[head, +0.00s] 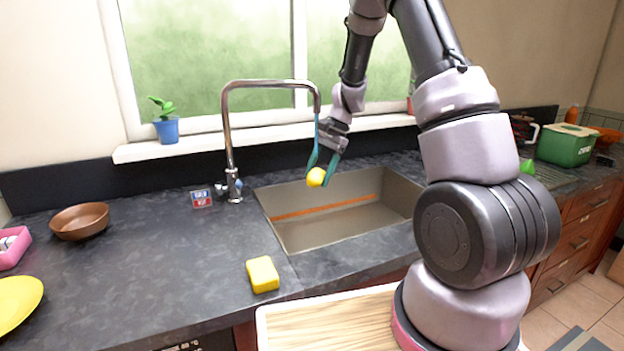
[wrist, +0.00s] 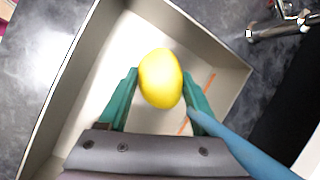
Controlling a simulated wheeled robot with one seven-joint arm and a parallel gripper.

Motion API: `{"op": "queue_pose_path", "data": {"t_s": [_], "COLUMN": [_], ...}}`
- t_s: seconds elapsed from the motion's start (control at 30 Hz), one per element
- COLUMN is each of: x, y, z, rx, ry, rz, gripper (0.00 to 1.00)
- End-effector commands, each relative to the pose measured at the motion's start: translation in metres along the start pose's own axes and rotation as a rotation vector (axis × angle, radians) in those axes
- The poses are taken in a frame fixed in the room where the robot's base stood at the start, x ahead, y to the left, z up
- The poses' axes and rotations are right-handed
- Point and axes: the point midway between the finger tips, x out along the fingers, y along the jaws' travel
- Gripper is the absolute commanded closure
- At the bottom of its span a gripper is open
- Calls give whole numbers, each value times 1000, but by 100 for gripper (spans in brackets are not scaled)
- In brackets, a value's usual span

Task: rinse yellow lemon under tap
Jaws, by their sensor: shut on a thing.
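The yellow lemon (head: 316,177) is held at the tips of my gripper (head: 322,163) above the sink (head: 290,236). In the wrist view the lemon (wrist: 160,78) sits between the two teal fingers of my gripper (wrist: 158,92), with the sink basin (wrist: 60,95) below. The chrome tap (head: 229,130) stands at the back left of the sink, and its spout end is just above and beside the fingers in the head view. The tap also shows at the upper right of the wrist view (wrist: 275,32).
A yellow sponge (head: 263,274) lies on the counter left of the sink. A brown bowl (head: 80,221), a yellow plate (head: 17,301) and a pink container (head: 13,246) are at the far left. A potted plant (head: 166,128) stands on the windowsill. A green box (head: 566,146) is at the right.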

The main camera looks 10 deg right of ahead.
Motion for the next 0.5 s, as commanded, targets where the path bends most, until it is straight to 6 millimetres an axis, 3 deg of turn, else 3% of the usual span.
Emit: {"op": "queue_pose_path", "data": {"t_s": [0.5], "x": [7], "y": [27], "z": [30], "rx": [-1], "ry": [0], "rz": [-1], "gripper": [94]}}
